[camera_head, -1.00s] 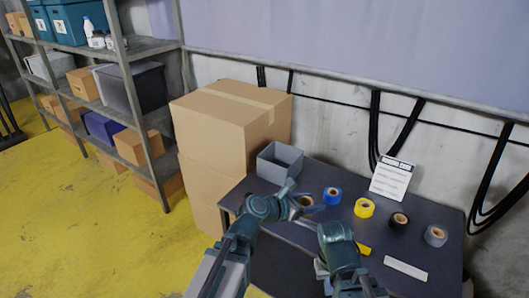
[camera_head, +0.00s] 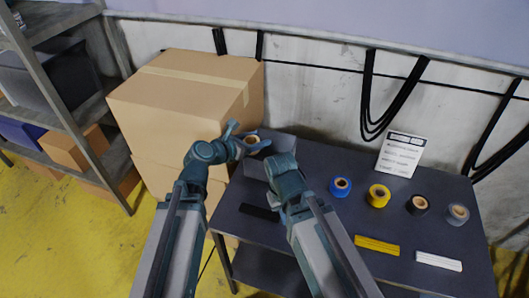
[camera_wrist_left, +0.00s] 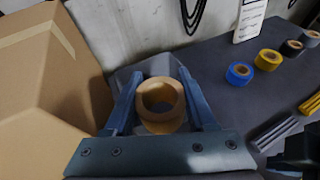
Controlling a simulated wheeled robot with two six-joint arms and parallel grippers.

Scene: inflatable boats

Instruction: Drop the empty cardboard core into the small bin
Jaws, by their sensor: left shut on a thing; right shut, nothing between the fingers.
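My left gripper (camera_head: 248,141) is shut on the tan cardboard core (camera_head: 252,145) at the back left of the table. In the left wrist view the ring-shaped core (camera_wrist_left: 162,126) sits between the two blue fingers, its round hole showing. The small grey bin (camera_head: 284,142) is on the table beside the big box. In the wrist view the bin (camera_wrist_left: 150,66) shows behind and below the core, its inside mostly hidden. My right gripper (camera_head: 272,199) is low over the table in front of the bin, shut and empty. My right arm hides part of the bin.
Big cardboard boxes (camera_head: 190,95) stand close left of the bin. Blue (camera_head: 340,187), yellow (camera_head: 378,195), black (camera_head: 417,204) and grey (camera_head: 457,214) tape rolls line the table (camera_head: 320,225). Yellow (camera_head: 377,245) and white (camera_head: 438,261) strips lie in front. A printed sign (camera_head: 400,154) stands behind.

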